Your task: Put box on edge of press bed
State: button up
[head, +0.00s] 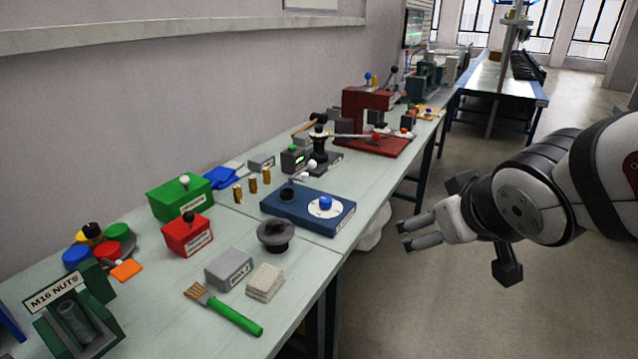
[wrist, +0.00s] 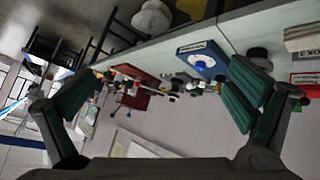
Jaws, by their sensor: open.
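A red press (head: 360,103) stands far along the bench, with its flat red bed (head: 383,147) at its foot; it also shows in the wrist view (wrist: 128,100). Several boxes are on the bench: a green box (head: 180,197), a red box (head: 187,238) and a grey labelled box (head: 229,271). I cannot tell which one the task means. My gripper (head: 404,236) is open and empty, off the bench's front edge over the floor. In the wrist view its two fingers (wrist: 160,100) are wide apart, with nothing between them.
A blue plate with knobs (head: 307,212) lies between the near boxes and the press. A dark round knob (head: 275,235), a beige block (head: 265,283) and a green-handled brush (head: 225,310) are near. A second bench (head: 497,78) stands behind. The aisle floor is clear.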

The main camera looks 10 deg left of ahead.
jog(key=w+a+f+n+y+b, duration=0.2)
jog(key=w+a+f, duration=0.15)
jog(key=a, duration=0.25)
jog(key=w+a+f+n+y+b, duration=0.1)
jog(key=w+a+f+n+y, duration=0.1)
jog(key=a+f, duration=0.25)
jog(key=n+g+y+b, duration=0.4)
jog(key=y+b, duration=0.1)
jog(key=y, duration=0.3)
send_near(230, 263)
jog(key=b+x, duration=0.1)
jog(key=x, duration=0.2)
jog(key=shift+w+a+f+b, duration=0.1)
jog(key=shift+f+b, duration=0.05)
jog(key=shift+b, duration=0.25)
jog(key=shift+b+x, duration=0.65)
jog(key=shift+x, duration=2.4)
jog(key=c, duration=1.5)
